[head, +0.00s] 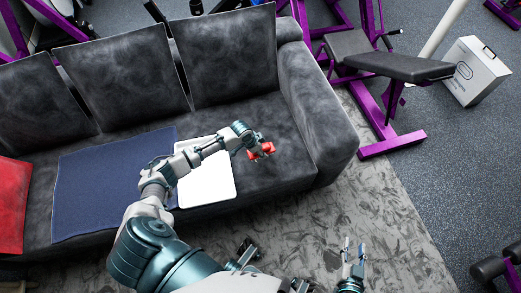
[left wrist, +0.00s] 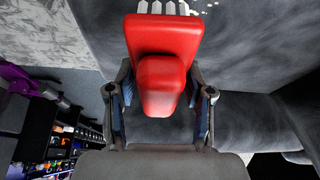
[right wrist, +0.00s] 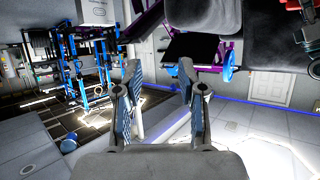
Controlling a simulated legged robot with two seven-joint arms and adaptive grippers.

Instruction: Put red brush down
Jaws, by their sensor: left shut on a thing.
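The red brush (head: 261,151) is held by my left gripper (head: 254,148) over the right end of the grey sofa seat. In the left wrist view the red brush (left wrist: 163,65) sits between the two fingers of my left gripper (left wrist: 160,110), with pale bristles at its far end. I cannot tell whether the brush touches the seat. My right gripper (head: 353,255) is above the patterned rug, away from the sofa. In the right wrist view my right gripper (right wrist: 158,95) has its fingers apart with nothing between them.
A white board (head: 207,186) and a dark blue towel (head: 85,190) lie on the sofa seat (head: 277,122). A red cushion or cloth (head: 12,205) is at the far left. The sofa armrest (head: 318,110) rises just right of the brush. A purple-framed bench (head: 400,66) stands beyond it.

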